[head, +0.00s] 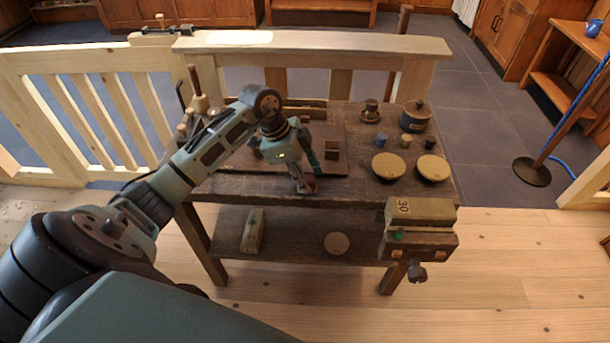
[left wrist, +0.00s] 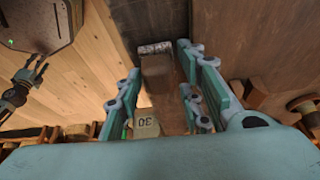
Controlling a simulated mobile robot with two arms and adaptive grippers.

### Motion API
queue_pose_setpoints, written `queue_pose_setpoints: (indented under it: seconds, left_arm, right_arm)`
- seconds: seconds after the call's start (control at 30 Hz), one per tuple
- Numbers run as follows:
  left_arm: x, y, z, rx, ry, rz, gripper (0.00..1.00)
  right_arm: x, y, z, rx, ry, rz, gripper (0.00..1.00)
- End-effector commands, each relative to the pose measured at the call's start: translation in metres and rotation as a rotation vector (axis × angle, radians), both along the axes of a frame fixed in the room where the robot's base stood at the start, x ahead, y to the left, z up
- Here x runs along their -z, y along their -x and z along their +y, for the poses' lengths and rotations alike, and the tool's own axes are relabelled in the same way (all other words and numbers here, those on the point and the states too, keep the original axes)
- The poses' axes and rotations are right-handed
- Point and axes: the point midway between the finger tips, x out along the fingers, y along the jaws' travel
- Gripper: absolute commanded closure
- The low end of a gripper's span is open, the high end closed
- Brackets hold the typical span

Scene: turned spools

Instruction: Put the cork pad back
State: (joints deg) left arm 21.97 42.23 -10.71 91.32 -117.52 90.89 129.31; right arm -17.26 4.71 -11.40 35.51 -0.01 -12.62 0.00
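A flat, round, cork-coloured pad (head: 337,243) lies on the lower shelf of the dark wooden bench. Two round tan discs with dark rims stand on the bench top, a left disc (head: 389,167) and a right disc (head: 433,168). My left gripper (head: 305,186) is at the front edge of the bench top, left of these discs and above the shelf pad. In the left wrist view my left gripper (left wrist: 160,65) has its fingers apart, with a brown block-like piece between them that I cannot identify. My right gripper (left wrist: 35,72) shows small at left, its fingers spread.
A vise (head: 420,240) with a block marked 30 juts from the bench's front right. A pale block (head: 254,231) lies on the lower shelf (head: 295,246). A lidded dark pot (head: 415,117) and small spools stand at the back right. The floor in front is clear.

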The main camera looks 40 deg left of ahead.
Motion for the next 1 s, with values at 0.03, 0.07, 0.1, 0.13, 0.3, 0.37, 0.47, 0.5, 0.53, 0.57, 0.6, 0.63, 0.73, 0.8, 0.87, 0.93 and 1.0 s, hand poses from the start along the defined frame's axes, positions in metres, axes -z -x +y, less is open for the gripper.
queue_pose_setpoints:
  seconds: [0.03, 0.07, 0.1, 0.13, 0.3, 0.37, 0.47, 0.5, 0.53, 0.57, 0.6, 0.63, 0.73, 0.8, 0.87, 0.93, 1.0]
  left_arm:
    - [0.0, 0.0, 0.0, 0.0, 0.0, 0.0, 0.65]
    - [-0.001, 0.0, 0.0, 0.0, 0.0, -0.001, 0.65]
    - [-0.002, 0.0, 0.0, 0.0, 0.0, -0.001, 0.65]
    - [-0.003, 0.0, 0.0, 0.001, 0.0, -0.002, 0.65]
    - [-0.024, 0.003, 0.009, -0.002, -0.003, -0.003, 0.65]
    - [-0.036, 0.006, 0.013, -0.001, -0.005, -0.004, 0.65]
    - [-0.057, 0.01, 0.021, -0.001, -0.004, -0.005, 0.65]
    - [-0.065, 0.012, 0.024, -0.001, -0.004, -0.003, 0.65]
    - [-0.07, 0.013, 0.026, -0.001, -0.004, -0.003, 0.65]
    - [-0.076, 0.014, 0.028, -0.001, -0.004, -0.003, 0.65]
    - [-0.083, 0.016, 0.03, -0.001, -0.003, -0.003, 0.65]
    - [-0.088, 0.017, 0.032, -0.002, -0.003, -0.004, 0.65]
    - [-0.101, 0.02, 0.036, -0.001, -0.002, -0.002, 0.65]
    - [-0.108, 0.021, 0.038, -0.001, -0.002, -0.001, 0.65]
    - [-0.111, 0.022, 0.039, 0.0, 0.0, -0.001, 0.65]
    - [-0.113, 0.022, 0.04, 0.0, 0.0, -0.001, 0.65]
    - [-0.114, 0.023, 0.04, 0.0, 0.0, 0.0, 0.65]
  right_arm:
    - [0.0, 0.0, 0.0, 0.0, 0.001, 0.0, 0.54]
    - [0.0, 0.0, 0.0, 0.0, 0.001, -0.001, 0.54]
    - [0.0, 0.0, 0.0, 0.0, 0.001, -0.001, 0.54]
    - [0.0, -0.001, 0.0, 0.0, 0.001, -0.001, 0.54]
    - [0.0, -0.001, 0.0, 0.0, 0.0, -0.001, 0.54]
    - [0.0, -0.001, 0.0, 0.0, 0.0, -0.002, 0.54]
    - [0.001, -0.001, 0.0, 0.0, 0.0, -0.002, 0.54]
    - [0.001, -0.001, 0.0, 0.0, 0.0, -0.002, 0.54]
    - [0.001, -0.001, 0.0, 0.0, 0.0, -0.002, 0.54]
    - [0.001, -0.001, 0.0, 0.0, 0.0, -0.002, 0.54]
    - [0.001, -0.001, 0.0, 0.0, 0.0, -0.002, 0.54]
    - [0.002, -0.001, 0.0, 0.0, 0.0, -0.002, 0.54]
    - [0.002, -0.001, 0.0, 0.0, 0.0, -0.002, 0.54]
    - [0.002, -0.002, 0.001, 0.0, -0.001, -0.002, 0.54]
    - [0.002, -0.002, 0.001, 0.0, -0.002, -0.003, 0.54]
    - [0.002, -0.001, 0.002, 0.0, -0.003, -0.003, 0.54]
    - [0.002, -0.002, 0.003, 0.0, -0.004, -0.002, 0.54]
